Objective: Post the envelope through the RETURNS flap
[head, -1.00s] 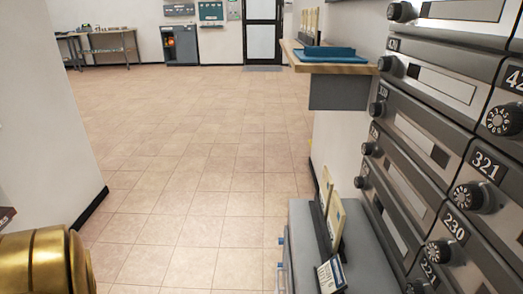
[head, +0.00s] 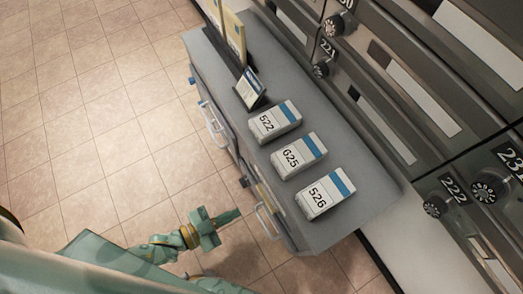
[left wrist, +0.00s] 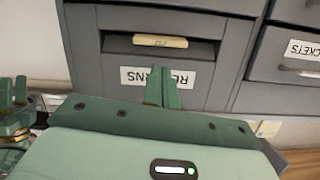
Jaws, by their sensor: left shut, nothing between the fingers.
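The RETURNS label (left wrist: 158,78) shows upside down in the left wrist view, on a grey cabinet front. Beside it is a dark slot with a cream strip (left wrist: 160,41) in it. The strip looks like the envelope's edge; how far in it sits I cannot tell. A cream edge (head: 264,194) also shows on the cabinet front in the head view. My left gripper (head: 232,216) is shut and empty, just off the cabinet front. Its fingers (left wrist: 163,88) overlap the label in the left wrist view. Green prongs (left wrist: 14,92) at that view's left edge may be my right gripper.
The cabinet's grey top (head: 350,215) holds packets 522 (head: 275,121), 625 (head: 299,155) and 526 (head: 325,194), and a rack of cards. Handles (head: 268,222) stick out from its front. Numbered lockers (head: 400,100) rise behind. The tiled floor (head: 90,130) is clear.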

